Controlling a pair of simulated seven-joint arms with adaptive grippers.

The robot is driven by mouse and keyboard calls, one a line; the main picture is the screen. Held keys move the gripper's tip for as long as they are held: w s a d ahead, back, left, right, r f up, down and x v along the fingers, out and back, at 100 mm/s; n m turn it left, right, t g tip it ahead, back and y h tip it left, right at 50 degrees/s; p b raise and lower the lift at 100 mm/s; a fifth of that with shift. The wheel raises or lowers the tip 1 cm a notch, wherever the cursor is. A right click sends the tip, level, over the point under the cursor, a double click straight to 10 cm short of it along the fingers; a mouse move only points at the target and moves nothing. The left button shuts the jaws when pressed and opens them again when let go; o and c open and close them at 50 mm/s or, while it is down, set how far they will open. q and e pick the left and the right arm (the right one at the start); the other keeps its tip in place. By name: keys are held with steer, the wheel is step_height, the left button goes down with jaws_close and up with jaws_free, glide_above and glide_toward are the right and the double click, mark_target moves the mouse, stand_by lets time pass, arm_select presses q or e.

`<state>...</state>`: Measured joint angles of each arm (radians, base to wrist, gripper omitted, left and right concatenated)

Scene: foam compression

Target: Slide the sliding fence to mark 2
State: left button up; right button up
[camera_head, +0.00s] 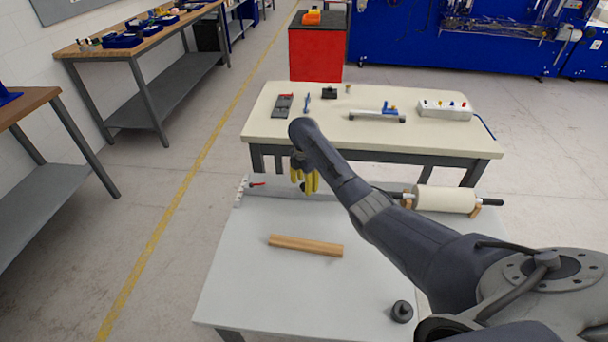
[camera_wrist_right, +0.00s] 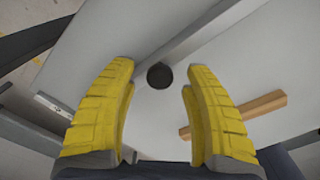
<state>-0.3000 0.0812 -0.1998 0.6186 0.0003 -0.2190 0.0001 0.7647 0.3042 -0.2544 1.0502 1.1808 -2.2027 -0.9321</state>
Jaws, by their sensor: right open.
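My right gripper (camera_head: 304,184) has yellow ribbed fingers. It points down over the back left part of the pale table, and the right wrist view shows its fingers (camera_wrist_right: 161,66) spread apart with nothing gripped. A pale grey bar, which looks like the sliding fence (camera_wrist_right: 190,40), runs diagonally there; in the head view it lies along the table's back (camera_head: 266,202), partly hidden by my gripper and arm. A round black knob (camera_wrist_right: 159,76) beside the bar shows between the fingertips. A white marked strip (camera_head: 240,192) stands at the left end; its mark numbers are too small to read. My left gripper is not seen.
A wooden bar (camera_head: 305,245) lies mid-table, and a black cylinder (camera_head: 402,311) stands near the front right. A cream roller (camera_head: 445,199) lies at the back right, beyond my arm. A second table (camera_head: 340,140) with tools stands behind. The table's front left is clear.

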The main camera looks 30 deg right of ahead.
mark_target(304, 185)
step_height(304, 185, up, 12)
steer(key=shift+f, duration=0.25)
stand_by(0.3)
stand_by(0.3)
